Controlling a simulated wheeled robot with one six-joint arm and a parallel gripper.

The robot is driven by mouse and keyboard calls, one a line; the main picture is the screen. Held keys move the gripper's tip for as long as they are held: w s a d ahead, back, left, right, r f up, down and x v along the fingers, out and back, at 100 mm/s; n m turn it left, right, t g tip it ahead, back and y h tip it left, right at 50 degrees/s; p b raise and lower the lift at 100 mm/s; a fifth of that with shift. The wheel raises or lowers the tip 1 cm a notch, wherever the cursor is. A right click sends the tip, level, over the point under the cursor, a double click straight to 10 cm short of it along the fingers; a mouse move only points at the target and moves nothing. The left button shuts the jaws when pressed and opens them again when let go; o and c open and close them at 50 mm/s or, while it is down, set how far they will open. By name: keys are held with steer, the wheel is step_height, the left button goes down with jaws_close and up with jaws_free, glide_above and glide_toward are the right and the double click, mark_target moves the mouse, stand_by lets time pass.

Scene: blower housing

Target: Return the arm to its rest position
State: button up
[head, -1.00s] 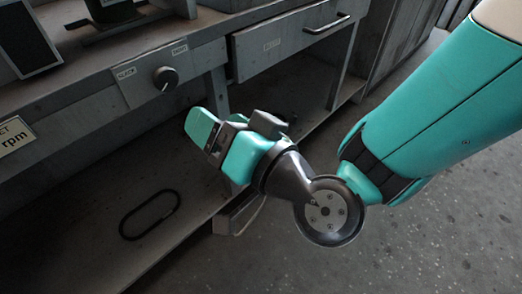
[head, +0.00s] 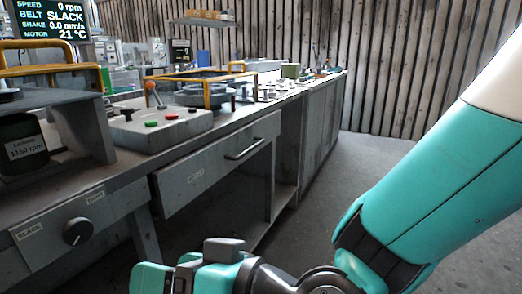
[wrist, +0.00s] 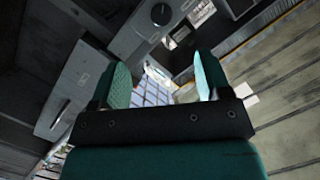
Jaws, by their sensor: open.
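My gripper (wrist: 162,82) shows in the wrist view with its two teal fingers spread apart and nothing between them. In the head view my gripper shows at the bottom edge, in front of the bench and below the drawer, partly cut off by the frame. My teal and white arm comes in from the right side of the head view. The gripper appears clear of the bench, though its exact distance from it cannot be told.
The grey bench has a slack/tight knob (head: 77,231), a drawer (head: 222,164) and a control box (head: 160,127) with buttons and a lever. A screen (head: 48,20) reads 0 rpm and belt SLACK. Open floor (head: 375,165) lies right of the bench.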

steer(key=s+d+g+h, duration=0.3)
steer(key=d+h, duration=0.8)
steer(key=d, duration=1.4)
step_height(320, 180, up, 25)
steer(key=d+g+p, duration=0.1)
steer(key=p, duration=2.4)
steer(key=shift+m, duration=0.3)
steer(key=shift+d+r, duration=0.1)
